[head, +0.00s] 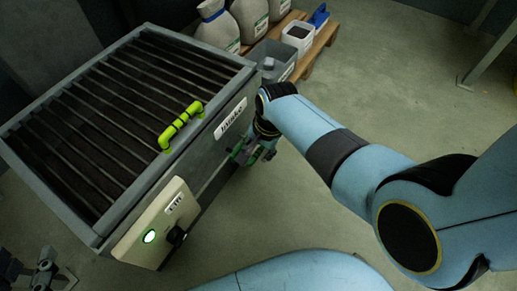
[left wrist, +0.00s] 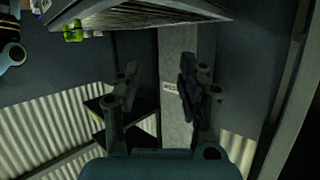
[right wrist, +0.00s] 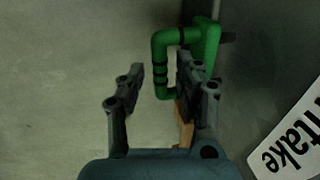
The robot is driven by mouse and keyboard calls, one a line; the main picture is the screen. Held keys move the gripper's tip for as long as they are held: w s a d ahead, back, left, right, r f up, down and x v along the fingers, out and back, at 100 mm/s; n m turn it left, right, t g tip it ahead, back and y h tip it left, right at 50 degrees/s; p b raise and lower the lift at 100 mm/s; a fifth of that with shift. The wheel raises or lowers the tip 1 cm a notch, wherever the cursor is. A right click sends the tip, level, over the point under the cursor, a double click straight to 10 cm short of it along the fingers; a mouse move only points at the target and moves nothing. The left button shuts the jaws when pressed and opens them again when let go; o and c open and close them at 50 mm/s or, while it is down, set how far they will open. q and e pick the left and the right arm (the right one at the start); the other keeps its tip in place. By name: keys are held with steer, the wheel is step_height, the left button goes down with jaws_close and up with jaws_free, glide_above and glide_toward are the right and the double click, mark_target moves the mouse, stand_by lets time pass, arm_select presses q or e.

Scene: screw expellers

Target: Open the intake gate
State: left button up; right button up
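The intake (head: 100,226) is a grey box with a slatted grate on top and an "Intake" label (head: 230,118) on its side. A green handle (right wrist: 162,65) projects from that side; it also shows small in the head view (head: 236,152). My right gripper (head: 262,154) is beside this side wall. In the right wrist view its fingers (right wrist: 160,90) are apart, with the handle's outer bar seen between them; I cannot tell whether they touch it. The gate itself is not clearly seen. My left gripper (head: 45,272) is open and empty at the lower left, also in the left wrist view (left wrist: 160,88).
A yellow-green handle (head: 181,126) stands on the grate. A control panel (head: 155,225) with a lit green button and a dark knob is on the near side.

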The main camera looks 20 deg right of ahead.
jaws_close()
steer(key=shift+s+d, duration=0.1)
arm_select(q)
steer(key=shift+s+a+f+n+g+y+p, duration=0.2)
steer(key=shift+s+f+g+p, duration=0.5)
steer(key=shift+g, duration=0.4)
steer(key=shift+s+a+f+n+g+y+p, duration=0.1)
steer(key=shift+s+a+f+g+p, duration=0.1)
steer(key=shift+s+f+g+p, duration=0.7)
arm_select(e)
steer(key=shift+s+d+b, duration=0.15)
steer(key=shift+s+d, duration=0.45)
steer(key=shift+s, duration=0.2)
steer(key=shift+s+d+b, duration=0.15)
steer(key=shift+s+d, duration=0.4)
steer(key=shift+s, duration=0.2)
arm_select(q)
steer(key=shift+w+r, duration=0.15)
steer(key=shift+w, duration=0.25)
arm_select(e)
steer(key=shift+o, duration=1)
jaws_free()
